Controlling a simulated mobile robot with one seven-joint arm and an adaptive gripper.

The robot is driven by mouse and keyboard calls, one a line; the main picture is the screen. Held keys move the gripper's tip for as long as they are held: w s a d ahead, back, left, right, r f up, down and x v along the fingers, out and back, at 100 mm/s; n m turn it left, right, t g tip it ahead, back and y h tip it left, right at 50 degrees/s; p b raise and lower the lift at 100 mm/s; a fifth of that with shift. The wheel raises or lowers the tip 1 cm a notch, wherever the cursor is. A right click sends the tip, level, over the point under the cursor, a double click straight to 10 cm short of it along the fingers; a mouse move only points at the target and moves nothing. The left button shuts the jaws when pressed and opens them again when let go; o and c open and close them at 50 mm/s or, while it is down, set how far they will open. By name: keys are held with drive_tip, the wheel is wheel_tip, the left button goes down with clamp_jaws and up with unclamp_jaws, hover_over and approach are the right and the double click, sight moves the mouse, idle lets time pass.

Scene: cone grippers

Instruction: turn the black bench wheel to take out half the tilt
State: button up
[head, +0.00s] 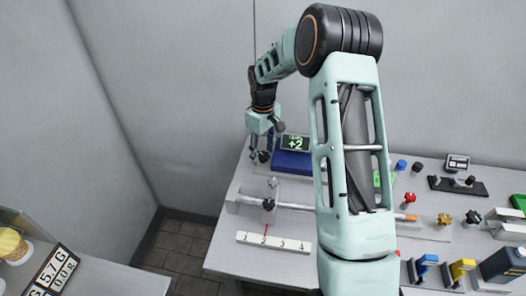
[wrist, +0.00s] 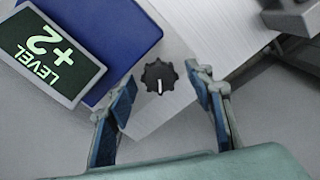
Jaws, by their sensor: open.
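The black bench wheel (wrist: 159,77) shows in the wrist view as a lobed knob with a white pointer mark, on the pale bench edge. My gripper (wrist: 165,97) is open, with its blue-padded fingers to either side of the wheel in the picture; I cannot tell its height above it. The level display (wrist: 46,52) reads "LEVEL +2" in the wrist view. It also shows in the head view (head: 295,143).
A blue box (head: 293,162) carries the display beside my gripper. A rail with a clear slider (head: 273,190) and a numbered scale (head: 274,243) lie nearer. Red (head: 473,217), brown (head: 445,219) and other knobs stand right. Open floor (head: 185,240) lies left of the bench.

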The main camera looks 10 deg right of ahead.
sight(262, 155)
wheel_tip(262, 155, up, 8)
idle(0.6)
idle(0.4)
